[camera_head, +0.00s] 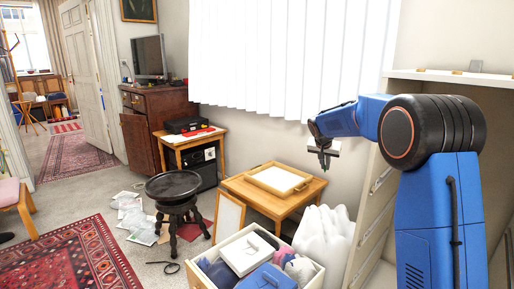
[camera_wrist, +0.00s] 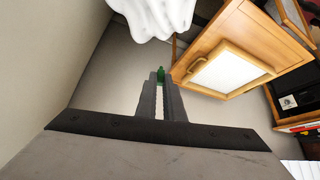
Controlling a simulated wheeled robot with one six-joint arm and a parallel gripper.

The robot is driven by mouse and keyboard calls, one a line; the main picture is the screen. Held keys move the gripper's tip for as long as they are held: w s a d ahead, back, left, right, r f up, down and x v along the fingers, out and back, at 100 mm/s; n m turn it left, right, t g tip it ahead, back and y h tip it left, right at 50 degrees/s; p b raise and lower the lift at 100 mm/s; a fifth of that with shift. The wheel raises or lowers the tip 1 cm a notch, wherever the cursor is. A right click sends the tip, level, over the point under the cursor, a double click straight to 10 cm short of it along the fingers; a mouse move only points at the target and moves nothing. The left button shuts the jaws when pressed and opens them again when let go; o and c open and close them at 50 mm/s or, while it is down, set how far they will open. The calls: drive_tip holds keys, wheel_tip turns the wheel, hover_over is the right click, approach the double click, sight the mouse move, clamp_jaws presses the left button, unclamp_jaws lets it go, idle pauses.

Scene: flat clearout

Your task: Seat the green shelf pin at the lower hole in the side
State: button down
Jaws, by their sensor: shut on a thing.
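The green shelf pin (camera_wrist: 160,73) shows in the wrist view at the tips of my gripper (camera_wrist: 160,84). The two grey fingers are shut on it, and its green end sticks out past them. In the head view my gripper (camera_head: 324,157) hangs in the air left of the pale cabinet (camera_head: 374,185), above the floor, and the pin is too small to make out there. The cabinet's side is seen at a steep angle, partly behind my blue arm. The lower hole cannot be made out in either view.
A low wooden table with a framed tray (camera_head: 279,179) stands by the wall. A white bag (camera_head: 322,236) stands next to the cabinet. An open drawer of mixed things (camera_head: 313,277) is in front. A black stool (camera_head: 174,187) stands at left, with plastic bags (camera_head: 140,222) on the floor.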

drive_tip(key=s+f+n, duration=0.1)
drive_tip(key=s+f, duration=0.4)
drive_tip(key=f, duration=0.8)
drive_tip(key=s+a+f+n+y, duration=0.1)
drive_tip(key=s+f, duration=0.5)
drive_tip(key=f, duration=0.6)
drive_tip(key=shift+f+t, duration=0.3)
drive_tip(key=shift+f, duration=0.05)
drive_tip(key=s+a+r, duration=0.1)
drive_tip(key=s+r, duration=0.3)
drive_tip(key=s, duration=1.1)
